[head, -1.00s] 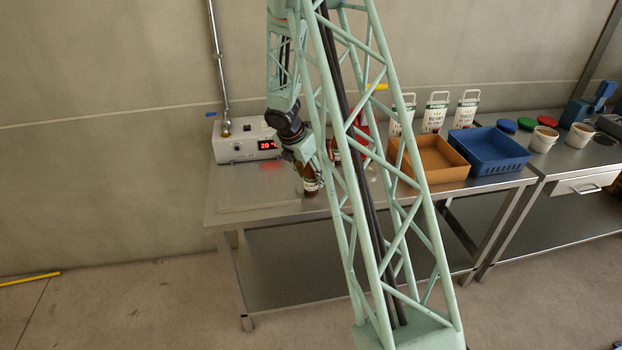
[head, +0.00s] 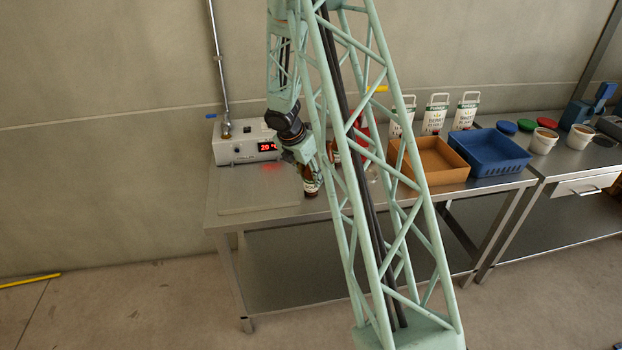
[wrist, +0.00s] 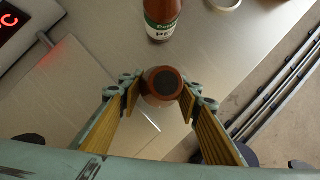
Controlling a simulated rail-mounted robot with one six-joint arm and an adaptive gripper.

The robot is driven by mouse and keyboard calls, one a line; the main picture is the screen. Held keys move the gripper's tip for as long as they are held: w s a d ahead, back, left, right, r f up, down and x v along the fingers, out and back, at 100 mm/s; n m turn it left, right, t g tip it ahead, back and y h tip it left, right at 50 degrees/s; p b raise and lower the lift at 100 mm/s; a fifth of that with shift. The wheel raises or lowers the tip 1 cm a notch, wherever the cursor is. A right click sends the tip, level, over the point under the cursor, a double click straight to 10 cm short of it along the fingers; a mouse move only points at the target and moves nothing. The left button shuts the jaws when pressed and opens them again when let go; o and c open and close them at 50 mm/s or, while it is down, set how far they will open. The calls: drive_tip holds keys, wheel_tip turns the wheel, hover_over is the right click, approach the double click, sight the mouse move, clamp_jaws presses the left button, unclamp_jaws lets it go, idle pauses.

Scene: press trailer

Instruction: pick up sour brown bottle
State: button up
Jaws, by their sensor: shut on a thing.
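A brown bottle with a dark cap (wrist: 165,84) stands between the fingers of my gripper (wrist: 160,97) in the wrist view, seen from above. The gripper is shut on it. In the head view the same bottle (head: 311,182) shows below my gripper (head: 308,166), near the front of the steel table, partly hidden by the gripper. Its label is too small to read. A second brown bottle (wrist: 160,14) with a green and white label stands just beyond in the wrist view. It is mostly behind my arm in the head view.
A scale with a red display (head: 246,143) and a flat plate (head: 255,196) are at the table's left. An orange tray (head: 440,165), a blue crate (head: 495,152) and several white handled containers (head: 435,116) stand to the right.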

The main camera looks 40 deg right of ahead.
drive_tip(key=s+a+r+b, duration=0.1)
drive_tip(key=s+a+r, duration=0.1)
drive_tip(key=s, duration=0.5)
drive_tip(key=s+a+r+b, duration=0.1)
drive_tip(key=s+a+r, duration=0.2)
drive_tip(key=s, duration=0.4)
drive_tip(key=shift+s+a+b, duration=0.35)
drive_tip(key=shift+a+b, duration=0.05)
drive_tip(key=shift+a, duration=0.15)
drive_tip(key=shift+d, duration=0.1)
idle(0.7)
